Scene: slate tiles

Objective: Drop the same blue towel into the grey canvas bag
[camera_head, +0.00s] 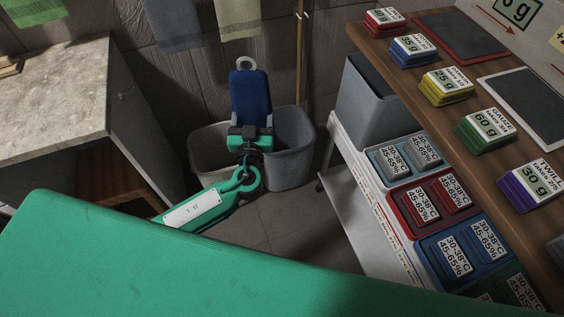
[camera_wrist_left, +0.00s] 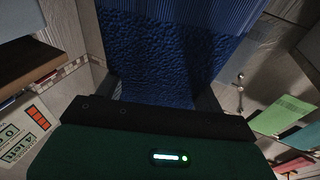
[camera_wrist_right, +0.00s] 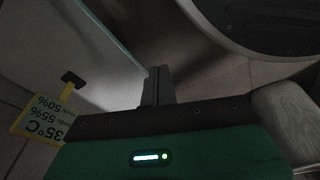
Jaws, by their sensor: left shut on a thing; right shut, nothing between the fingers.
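The blue towel (camera_head: 249,95) hangs upright in my left gripper (camera_head: 250,131), in front of the back wall. My left gripper is shut on it; the towel fills the middle of the left wrist view (camera_wrist_left: 165,50) and hides the fingertips. I cannot tell which is the canvas bag. The towel appears over or in front of them. My right gripper (camera_wrist_right: 157,84) is shut and empty in the right wrist view.
A grey bin (camera_head: 362,105) and colored trays (camera_head: 410,222) sit on a white rack at right. A wooden counter (camera_head: 420,60) carries labeled card stacks. Towels (camera_head: 240,18) hang on the wall. A stone-topped cabinet (camera_head: 50,100) stands at left.

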